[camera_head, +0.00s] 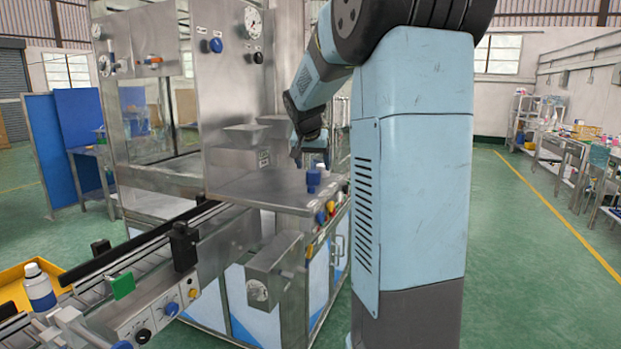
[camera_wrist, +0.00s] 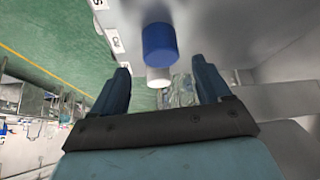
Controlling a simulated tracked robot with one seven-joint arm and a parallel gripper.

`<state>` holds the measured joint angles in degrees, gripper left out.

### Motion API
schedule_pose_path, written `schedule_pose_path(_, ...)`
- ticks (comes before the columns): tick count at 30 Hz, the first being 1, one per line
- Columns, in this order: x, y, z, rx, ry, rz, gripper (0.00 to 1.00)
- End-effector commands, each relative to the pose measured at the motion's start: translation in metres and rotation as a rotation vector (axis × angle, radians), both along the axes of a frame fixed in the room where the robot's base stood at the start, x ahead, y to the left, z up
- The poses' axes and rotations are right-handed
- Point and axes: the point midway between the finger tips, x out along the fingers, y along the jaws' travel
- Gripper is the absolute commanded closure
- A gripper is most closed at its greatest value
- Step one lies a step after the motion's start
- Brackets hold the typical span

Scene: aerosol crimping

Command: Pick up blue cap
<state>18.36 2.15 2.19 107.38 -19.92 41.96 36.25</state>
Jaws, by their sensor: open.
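The blue cap (camera_head: 313,177) stands on the steel worktop near its front right edge in the head view. In the wrist view the blue cap (camera_wrist: 159,43) shows as a short blue cylinder just beyond my fingertips. My gripper (camera_wrist: 160,68) is open, with one dark blue finger on each side of the picture. Nothing is held between the fingers, and the cap is apart from them.
A small white piece (camera_wrist: 158,76) shows near the blue cap. The steel worktop (camera_head: 262,190) is otherwise mostly bare. The steel machine cabinet (camera_head: 235,90) rises behind it. A conveyor (camera_head: 150,262) runs at the left, with a bottle (camera_head: 39,287) by a yellow tray (camera_head: 14,288).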

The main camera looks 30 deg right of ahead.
Motion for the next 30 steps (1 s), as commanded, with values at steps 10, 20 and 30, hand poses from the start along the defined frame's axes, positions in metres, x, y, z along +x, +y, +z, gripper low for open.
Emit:
schedule_pose_path(10, 0.015, -0.009, -0.039, 0.001, 0.001, 0.001, 0.23)
schedule_pose_path(20, 0.015, -0.009, -0.04, 0.0, 0.0, 0.001, 0.33)
schedule_pose_path(30, 0.016, -0.009, -0.04, 0.0, 0.0, 0.003, 0.65)
